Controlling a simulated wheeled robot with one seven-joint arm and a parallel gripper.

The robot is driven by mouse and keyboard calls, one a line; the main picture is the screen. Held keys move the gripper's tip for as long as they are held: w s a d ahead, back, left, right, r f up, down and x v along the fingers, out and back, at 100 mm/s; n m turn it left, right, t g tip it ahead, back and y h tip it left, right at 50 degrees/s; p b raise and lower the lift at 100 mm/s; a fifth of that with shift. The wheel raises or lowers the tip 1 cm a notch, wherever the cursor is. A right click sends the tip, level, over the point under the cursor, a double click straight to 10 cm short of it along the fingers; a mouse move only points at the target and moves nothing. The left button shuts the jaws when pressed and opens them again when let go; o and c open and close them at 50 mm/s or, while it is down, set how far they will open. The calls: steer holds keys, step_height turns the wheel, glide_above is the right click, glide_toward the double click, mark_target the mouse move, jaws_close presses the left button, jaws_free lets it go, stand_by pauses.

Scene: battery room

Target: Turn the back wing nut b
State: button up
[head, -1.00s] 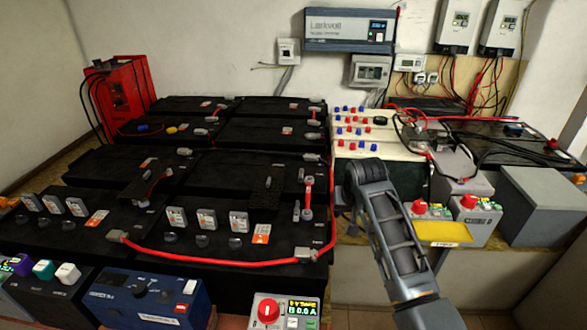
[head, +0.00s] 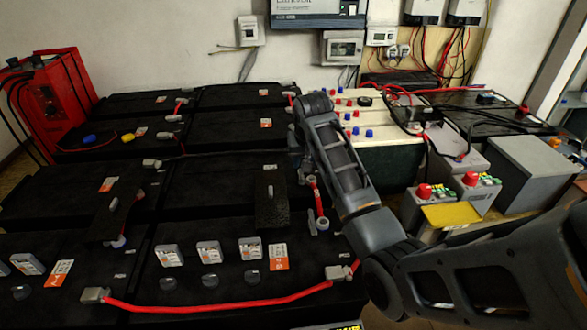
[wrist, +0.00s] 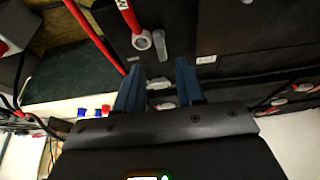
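A short red cable (head: 319,203) joins two ringed terminals on the black batteries in the head view. Its back ring end (head: 312,182) sits just in front of my arm's far end, and a ring end on a red cable also shows in the wrist view (wrist: 143,40), beside a grey post (wrist: 160,46). I cannot make out wing nut b for certain at this size. My gripper (wrist: 158,69) is open, its two blue fingers apart, above the batteries. A small grey fitting (wrist: 159,84) shows between the fingers; contact cannot be told. In the head view my arm hides the gripper.
A cream-topped battery with red and blue caps (head: 378,158) stands right of my arm. Grey boxes (head: 522,172) stand farther right. A long red cable (head: 215,305) crosses the front batteries. Upright black plates (head: 271,200) rise from the batteries left of my arm.

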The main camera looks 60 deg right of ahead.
mark_target(302, 175)
steer(key=x, duration=0.7)
steer(key=shift+f, duration=0.2)
steer(key=shift+c, duration=0.3)
jaws_close()
